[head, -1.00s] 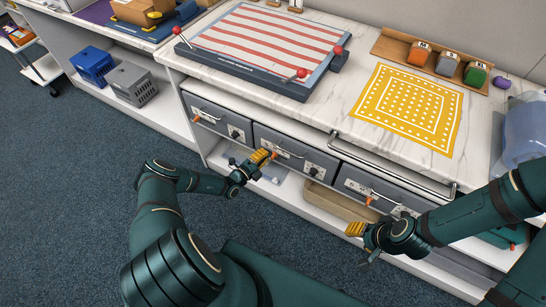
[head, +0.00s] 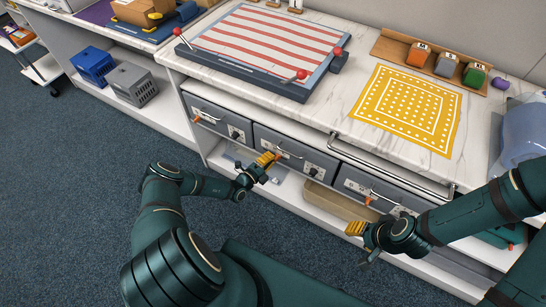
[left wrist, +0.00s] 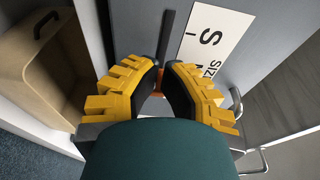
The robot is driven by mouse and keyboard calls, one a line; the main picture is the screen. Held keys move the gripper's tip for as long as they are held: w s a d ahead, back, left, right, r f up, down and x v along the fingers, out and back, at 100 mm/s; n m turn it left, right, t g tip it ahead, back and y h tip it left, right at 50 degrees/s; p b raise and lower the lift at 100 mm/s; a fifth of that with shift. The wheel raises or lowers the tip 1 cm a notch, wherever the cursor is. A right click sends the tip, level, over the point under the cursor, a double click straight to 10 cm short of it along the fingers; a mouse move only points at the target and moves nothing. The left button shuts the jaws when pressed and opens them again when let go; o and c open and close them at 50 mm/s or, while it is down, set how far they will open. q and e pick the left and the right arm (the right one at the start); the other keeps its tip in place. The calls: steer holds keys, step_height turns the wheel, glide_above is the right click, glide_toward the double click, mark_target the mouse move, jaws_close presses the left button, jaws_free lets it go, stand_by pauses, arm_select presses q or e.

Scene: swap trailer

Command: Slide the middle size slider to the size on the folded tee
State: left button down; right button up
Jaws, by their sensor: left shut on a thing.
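The middle grey drawer (head: 290,150) under the counter has a pale label plate (left wrist: 217,42), which shows a large S and part of the word SIZE in the left wrist view. My left gripper (head: 267,159) is at this drawer's front. Its yellow-backed fingers are closed around a small orange slider (left wrist: 158,82), mostly hidden between them. My right gripper (head: 355,229) hangs in front of the right drawer (head: 375,187), apart from it; its jaw opening is unclear. A red-and-white striped cloth (head: 262,40) lies flat on a board; I cannot make out a size mark on it.
A yellow patterned cloth (head: 410,107) lies on the counter, near a wooden holder (head: 398,48) with coloured lettered blocks. A long metal rail (head: 390,170) runs along the counter front. A tan box (head: 340,203) sits on the shelf below. Open floor lies at left.

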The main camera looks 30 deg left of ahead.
arm_select(q)
steer(key=shift+d, duration=0.85)
steer(key=shift+a, duration=0.1)
steer(key=shift+a+b, duration=0.35)
steer(key=shift+a, duration=0.3)
steer(key=shift+s, duration=0.35)
steer(key=s+p, duration=0.2)
steer(key=s, duration=0.7)
steer(key=shift+s+a, duration=0.15)
steer(key=shift+a, duration=0.25)
